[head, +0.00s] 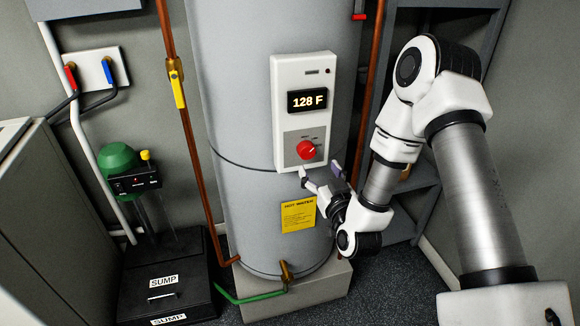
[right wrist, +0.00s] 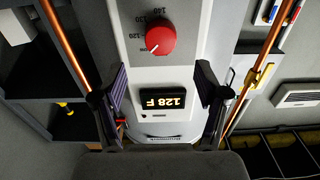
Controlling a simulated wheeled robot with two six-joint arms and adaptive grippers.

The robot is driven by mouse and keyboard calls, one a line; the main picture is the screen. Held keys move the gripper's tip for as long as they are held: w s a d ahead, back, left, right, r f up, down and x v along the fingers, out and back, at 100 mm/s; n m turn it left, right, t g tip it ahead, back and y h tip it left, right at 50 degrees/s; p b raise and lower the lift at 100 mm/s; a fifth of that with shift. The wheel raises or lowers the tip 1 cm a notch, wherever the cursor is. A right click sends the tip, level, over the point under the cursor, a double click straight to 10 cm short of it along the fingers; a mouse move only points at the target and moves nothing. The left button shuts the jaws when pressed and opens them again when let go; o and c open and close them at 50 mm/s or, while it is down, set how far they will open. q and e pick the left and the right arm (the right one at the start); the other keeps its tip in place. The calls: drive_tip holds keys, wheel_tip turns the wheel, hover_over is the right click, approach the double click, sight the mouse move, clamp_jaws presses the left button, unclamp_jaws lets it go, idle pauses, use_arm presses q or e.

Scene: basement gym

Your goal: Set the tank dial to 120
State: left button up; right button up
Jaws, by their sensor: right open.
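The red tank dial (head: 306,150) sits on the lower part of a white control box (head: 289,80) on the grey water tank (head: 232,105). The display (head: 307,101) above it reads 128 F. My right gripper (head: 319,172) is just below and right of the dial, apart from it. In the right wrist view the picture is upside down: the dial (right wrist: 161,37) lies beyond the fingertips, with a white pointer mark and the figures 120, 130 and 140 beside it. The two fingers (right wrist: 161,76) are spread wide with nothing between them. My left gripper is not in view.
A yellow hot water label (head: 298,215) is on the tank below the gripper. Copper pipes (head: 190,130) run up both sides of the tank. A black sump unit (head: 165,280) stands at lower left. Grey shelving (head: 425,195) stands behind my right arm.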

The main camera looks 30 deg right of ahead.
sight(309, 152)
drive_tip(key=x, duration=0.3)
drive_tip(key=p+x, duration=0.1)
drive_tip(key=x, duration=0.3)
drive_tip(key=shift+a+r, duration=0.15)
drive_tip(key=shift+a, duration=0.1)
drive_tip(key=shift+w+d, duration=0.2)
drive_tip(key=shift+d, duration=0.15)
drive_tip(key=shift+a, duration=0.1)
drive_tip(key=c, duration=1.2)
